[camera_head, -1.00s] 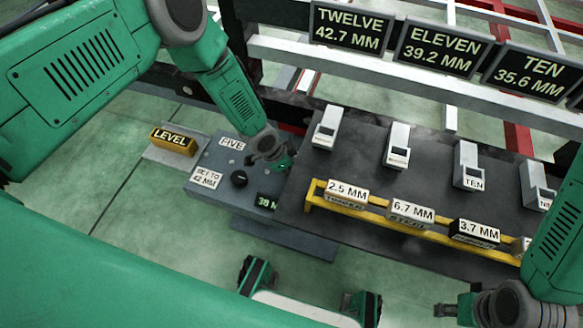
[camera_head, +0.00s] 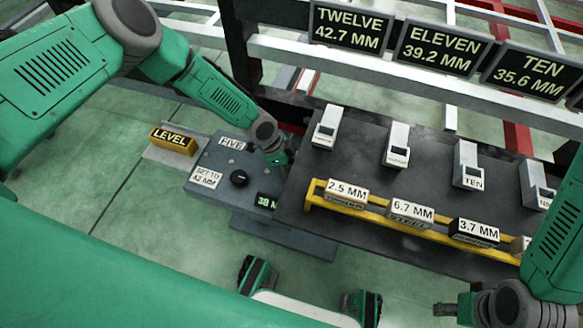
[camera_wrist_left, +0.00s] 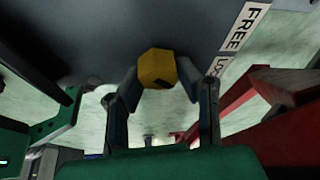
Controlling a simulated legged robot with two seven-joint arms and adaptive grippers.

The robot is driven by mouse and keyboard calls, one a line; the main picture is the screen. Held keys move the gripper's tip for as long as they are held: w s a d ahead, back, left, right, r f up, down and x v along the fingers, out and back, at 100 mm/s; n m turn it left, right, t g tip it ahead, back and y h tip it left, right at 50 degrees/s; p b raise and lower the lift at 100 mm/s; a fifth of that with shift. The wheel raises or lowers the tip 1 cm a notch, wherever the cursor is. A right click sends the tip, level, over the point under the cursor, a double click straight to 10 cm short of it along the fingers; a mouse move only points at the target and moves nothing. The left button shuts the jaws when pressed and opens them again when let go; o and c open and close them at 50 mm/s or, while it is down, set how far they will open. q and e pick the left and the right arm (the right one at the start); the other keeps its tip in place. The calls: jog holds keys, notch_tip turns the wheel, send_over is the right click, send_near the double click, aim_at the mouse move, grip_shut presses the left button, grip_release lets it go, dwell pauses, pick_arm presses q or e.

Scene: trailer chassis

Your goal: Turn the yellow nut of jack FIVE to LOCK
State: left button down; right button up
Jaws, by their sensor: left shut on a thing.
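Jack FIVE (camera_head: 208,172) is a grey block with a black knob (camera_head: 239,178) and a small display, partly hidden. In the left wrist view, its yellow nut (camera_wrist_left: 155,68) carries a dark mark on its lower right. My left gripper (camera_wrist_left: 158,80) has a finger on each side of the nut and is shut on it. A FREE label (camera_wrist_left: 243,27) and a partly hidden LOCK label (camera_wrist_left: 217,67) lie right of the nut. In the head view my left gripper (camera_head: 279,159) is at the block's far right side; the nut is hidden there. My right gripper (camera_head: 447,310) is low at the right, away from the jack; its jaw opening is unclear.
A yellow LEVEL block (camera_head: 173,140) lies left of the jack. A dark plate (camera_head: 350,165) with several white-grey units and a yellow rack (camera_head: 375,205) of labelled blocks is to the right. Display panels (camera_head: 436,48) stand behind. A red beam (camera_wrist_left: 235,110) is near my left gripper.

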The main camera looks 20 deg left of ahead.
pick_arm(q)
jog(key=c, duration=1.2)
grip_release()
jog(key=shift+a, duration=0.1)
jog(key=v, duration=1.1)
jog(key=shift+a+r, duration=0.2)
jog(key=shift+r, duration=0.15)
